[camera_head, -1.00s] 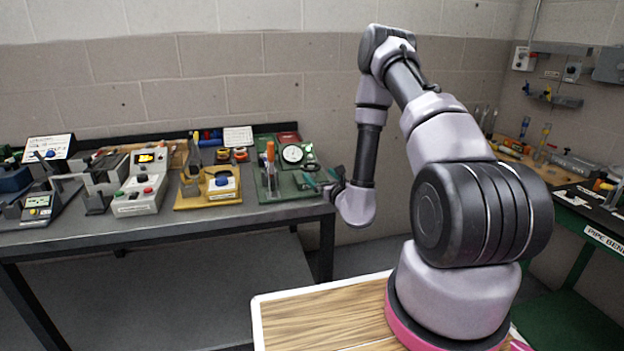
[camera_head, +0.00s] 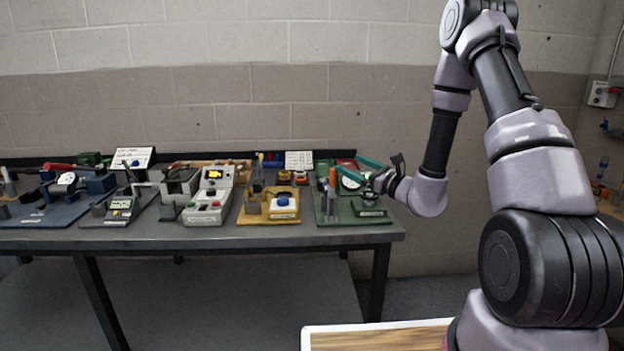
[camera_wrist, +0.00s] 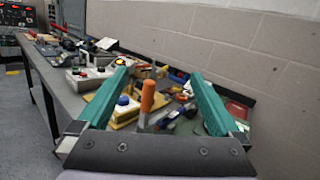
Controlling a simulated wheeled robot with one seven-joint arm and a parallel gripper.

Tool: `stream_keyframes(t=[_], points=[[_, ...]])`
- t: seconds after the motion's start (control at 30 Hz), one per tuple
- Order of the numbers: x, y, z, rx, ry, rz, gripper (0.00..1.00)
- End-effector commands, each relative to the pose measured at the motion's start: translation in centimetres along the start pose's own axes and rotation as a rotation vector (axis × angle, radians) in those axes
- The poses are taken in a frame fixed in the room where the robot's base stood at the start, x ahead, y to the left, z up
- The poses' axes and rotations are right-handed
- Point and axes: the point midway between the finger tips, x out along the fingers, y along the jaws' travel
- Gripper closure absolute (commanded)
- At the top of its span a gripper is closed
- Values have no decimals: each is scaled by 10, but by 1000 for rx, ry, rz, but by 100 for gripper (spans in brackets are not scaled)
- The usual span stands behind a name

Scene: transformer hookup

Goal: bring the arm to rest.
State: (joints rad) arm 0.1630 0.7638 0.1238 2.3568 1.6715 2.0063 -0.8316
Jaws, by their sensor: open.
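My gripper (camera_head: 354,169) has two teal fingers. It is at the right end of the grey workbench (camera_head: 300,236), over or beside the green board (camera_head: 345,212). In the wrist view my gripper (camera_wrist: 164,90) is open, its fingers spread apart with nothing held. An orange-handled tool (camera_wrist: 147,97) stands upright and shows between the fingers; I cannot tell how far beyond them it is. My arm rises from its base at the right and bends down to the gripper.
A yellow board (camera_head: 262,217) with a blue button, a grey control box (camera_head: 208,203) and a meter unit (camera_head: 121,206) stand on the bench to the left. A block wall (camera_head: 250,100) is behind. A wooden top (camera_head: 380,338) is at the front. Floor shows below the bench.

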Motion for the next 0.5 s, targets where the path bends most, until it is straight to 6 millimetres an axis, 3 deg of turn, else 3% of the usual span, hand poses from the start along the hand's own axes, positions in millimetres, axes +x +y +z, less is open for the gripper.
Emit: stream_keyframes(t=[0.03,0.2,0.33,0.5], points=[[6,17,31,-42,-23,100,0],[-3,84,104,-195,-33,444,0],[-28,129,142,-352,3,680,0],[-77,167,170,-606,104,935,0]])
